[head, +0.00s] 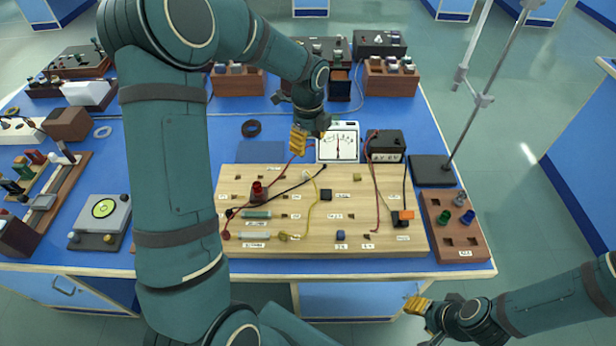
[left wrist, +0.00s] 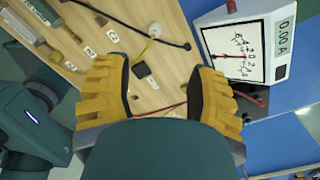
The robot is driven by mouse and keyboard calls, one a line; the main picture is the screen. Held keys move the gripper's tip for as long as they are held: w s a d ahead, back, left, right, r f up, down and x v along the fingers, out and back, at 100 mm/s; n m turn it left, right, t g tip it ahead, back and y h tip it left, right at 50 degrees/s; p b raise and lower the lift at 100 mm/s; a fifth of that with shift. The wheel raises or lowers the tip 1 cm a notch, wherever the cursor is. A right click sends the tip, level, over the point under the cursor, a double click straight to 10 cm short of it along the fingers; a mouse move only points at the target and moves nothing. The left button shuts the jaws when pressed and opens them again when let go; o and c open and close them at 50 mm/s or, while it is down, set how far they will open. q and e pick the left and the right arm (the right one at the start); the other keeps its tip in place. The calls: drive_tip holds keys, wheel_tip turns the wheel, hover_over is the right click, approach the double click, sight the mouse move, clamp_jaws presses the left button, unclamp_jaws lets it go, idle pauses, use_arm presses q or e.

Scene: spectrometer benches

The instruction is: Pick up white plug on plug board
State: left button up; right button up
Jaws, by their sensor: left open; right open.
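The wooden plug board (head: 285,235) lies on the blue bench. A small white plug (head: 306,175) with a yellow lead stands near its back edge. In the left wrist view the white plug (left wrist: 154,30) shows beyond the fingertips, above the gap between them. My left gripper (head: 309,142) hangs above the back edge of the board, near the meter. Its yellow fingers (left wrist: 158,75) are spread apart with nothing between them. My right gripper (head: 422,308) is low at the bottom right, off the bench's front edge, apart from the board and empty.
A white meter (head: 338,143) and a black box (head: 386,145) stand behind the board. A stand with a metal rod (head: 468,125) rises at the right. A wooden block with coloured plugs (head: 455,235) sits beside the board. Several leads cross the board.

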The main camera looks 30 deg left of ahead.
sight(306, 172)
use_arm(q)
drive_tip(key=f, duration=0.3)
drive_tip(key=f+b, duration=0.1)
drive_tip(key=f, duration=0.2)
drive_tip(key=shift+s+f, duration=0.2)
drive_tip(key=shift+f, duration=0.2)
drive_tip(key=f, duration=0.2)
drive_tip(key=f+b, duration=0.1)
drive_tip(key=f, duration=0.2)
drive_tip(key=shift+s+a+f, duration=0.1)
drive_tip(key=shift+s+a, duration=0.05)
drive_tip(key=shift+s, duration=0.05)
clamp_jaws()
